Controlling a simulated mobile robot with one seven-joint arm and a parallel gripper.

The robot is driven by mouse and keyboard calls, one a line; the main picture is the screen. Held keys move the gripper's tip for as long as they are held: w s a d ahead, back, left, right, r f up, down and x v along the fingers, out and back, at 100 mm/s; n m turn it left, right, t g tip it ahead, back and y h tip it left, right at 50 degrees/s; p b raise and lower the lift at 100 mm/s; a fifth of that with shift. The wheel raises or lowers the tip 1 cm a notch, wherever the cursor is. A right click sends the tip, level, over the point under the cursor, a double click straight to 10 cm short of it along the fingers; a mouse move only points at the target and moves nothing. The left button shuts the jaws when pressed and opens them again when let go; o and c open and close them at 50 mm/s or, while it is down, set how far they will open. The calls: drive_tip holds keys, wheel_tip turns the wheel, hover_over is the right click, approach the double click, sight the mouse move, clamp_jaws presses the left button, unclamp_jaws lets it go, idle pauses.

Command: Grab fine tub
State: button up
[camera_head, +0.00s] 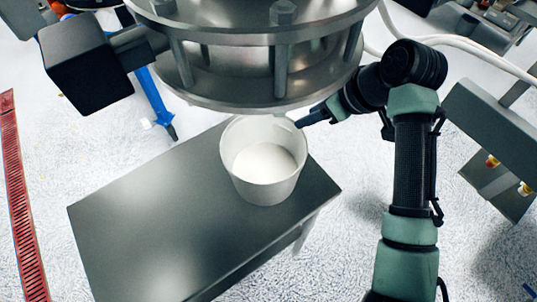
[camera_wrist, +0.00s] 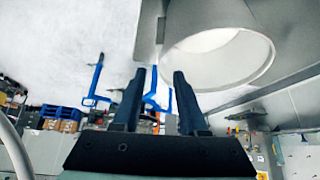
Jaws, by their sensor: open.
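The fine tub (camera_head: 266,190) is a white, round, open-topped tub with white powder inside. It stands upright at the far right end of a grey metal table (camera_head: 150,235), partly below the steel sifter (camera_head: 255,85). My gripper (camera_head: 306,121) is at the right side of the tub's rim. In the wrist view, the gripper (camera_wrist: 157,75) has its two dark fingers apart with nothing held between them. The tub (camera_wrist: 212,15) is at the upper right there, and the right fingertip overlaps its rim. I cannot tell whether they touch.
The sifter's lower flange hangs close above the tub's far rim. The near and left part of the table is bare. A grey metal frame (camera_head: 495,130) is at the right. A red floor grate (camera_head: 24,210) is at the left.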

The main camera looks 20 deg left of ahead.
drive_tip(key=shift+p+x, duration=0.55)
drive_tip(key=shift+x, duration=3)
drive_tip(key=shift+s, duration=0.1)
clamp_jaws()
drive_tip(key=shift+r, duration=0.1)
